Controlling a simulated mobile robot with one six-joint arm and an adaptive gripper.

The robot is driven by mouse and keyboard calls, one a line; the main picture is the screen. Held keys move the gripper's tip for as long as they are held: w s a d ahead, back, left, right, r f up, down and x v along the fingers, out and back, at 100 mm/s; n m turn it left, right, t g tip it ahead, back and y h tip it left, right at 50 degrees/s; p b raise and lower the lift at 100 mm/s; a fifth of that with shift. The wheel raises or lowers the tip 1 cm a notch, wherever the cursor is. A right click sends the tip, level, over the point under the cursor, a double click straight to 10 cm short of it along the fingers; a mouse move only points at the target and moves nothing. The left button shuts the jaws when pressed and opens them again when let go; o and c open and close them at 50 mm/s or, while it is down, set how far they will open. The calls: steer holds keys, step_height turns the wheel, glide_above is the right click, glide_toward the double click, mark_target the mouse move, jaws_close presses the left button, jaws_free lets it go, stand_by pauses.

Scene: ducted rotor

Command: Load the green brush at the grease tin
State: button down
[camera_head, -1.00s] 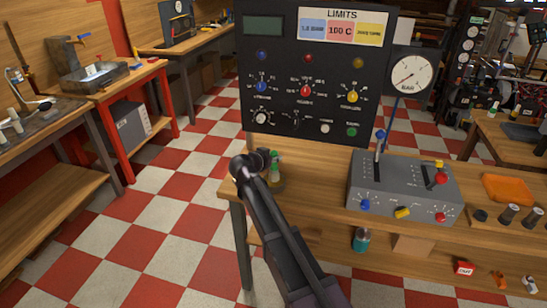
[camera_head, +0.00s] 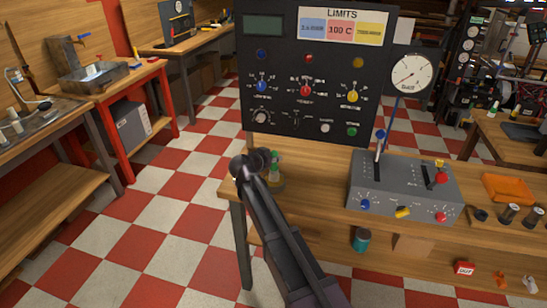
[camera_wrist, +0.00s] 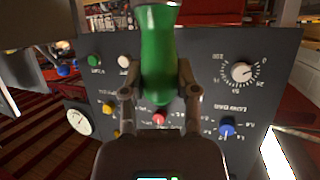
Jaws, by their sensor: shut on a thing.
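The green brush shows in the wrist view as a green handle (camera_wrist: 158,60) standing up between the fingers of my gripper (camera_wrist: 158,100). My gripper is shut on it. In the head view my gripper (camera_head: 265,160) is at the left end of the wooden bench, mostly hidden by my arm. A small green part of the brush (camera_head: 274,158) shows just right of it, with a pale part below. A low, round, brownish thing (camera_head: 281,186), perhaps the grease tin, sits on the bench under the brush. I cannot tell whether the brush touches it.
A black panel (camera_head: 310,105) with knobs stands behind my gripper. A grey control box (camera_head: 405,187) with levers is to the right on the bench (camera_head: 320,190). A teal-lidded jar (camera_head: 361,240) is on the shelf below. The checkered floor at left is clear.

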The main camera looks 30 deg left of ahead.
steer(key=shift+f+b, duration=0.45)
stand_by(1.8)
steer(key=shift+r, duration=0.15)
steer(key=shift+r+p, duration=3.35)
steer(key=shift+p, duration=0.2)
steer(key=shift+r+p, duration=1.6)
